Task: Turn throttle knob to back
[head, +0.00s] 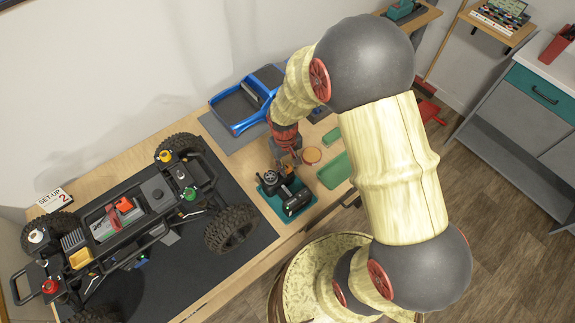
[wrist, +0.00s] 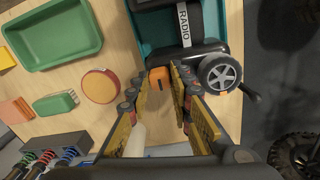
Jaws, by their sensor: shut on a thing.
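The black radio (head: 297,203) lies in a teal tray (head: 276,207) near the table's front edge; its RADIO label shows in the wrist view (wrist: 185,25). A small orange knob (wrist: 158,77) with a dark mark, apparently the throttle knob, is on the radio's near side. My gripper (wrist: 157,86) points down at it and is shut on the knob, one finger on each side. In the head view my gripper (head: 289,160) is just behind the radio and the knob is hidden.
A grey-spoked wheel (wrist: 219,74) on the radio sits close to my right finger. A round reddish-tan disc (wrist: 100,85) and a green tray (wrist: 55,42) lie to the left. The crawler (head: 130,215) stands on a dark mat.

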